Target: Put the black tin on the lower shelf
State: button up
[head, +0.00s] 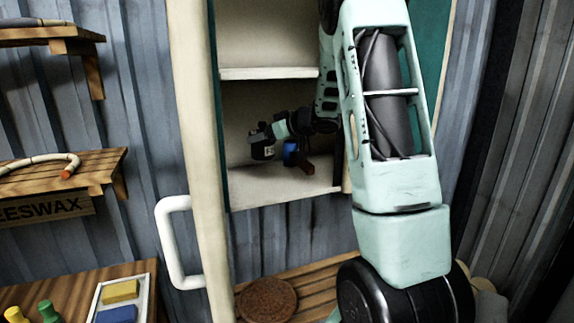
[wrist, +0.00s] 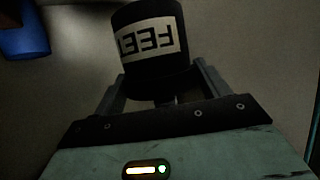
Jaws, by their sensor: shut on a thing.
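The black tin (wrist: 150,70) has a pale label band with dark letters that read upside down. It sits between the two fingers of my gripper (wrist: 160,88), which is shut on it. In the head view the black tin (head: 262,152) is inside the open cabinet, over the left part of the lower shelf (head: 265,192), and my gripper (head: 262,137) is at it. The tin looks roughly upright. I cannot tell whether its base touches the shelf.
The upper shelf (head: 265,73) is overhead. The open door with its white handle (head: 175,245) is at left.

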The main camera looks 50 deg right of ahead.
notch_tip(320, 180, down, 8)
jog(key=shift+s+f+p, duration=0.1)
jog(key=shift+f+p, duration=0.05)
jog(key=shift+p, duration=0.55)
jog(key=shift+f, duration=0.2)
jog(key=o, duration=1)
jog(key=shift+r, duration=0.2)
jog(key=b+v, duration=0.3)
jog(key=v, duration=0.9)
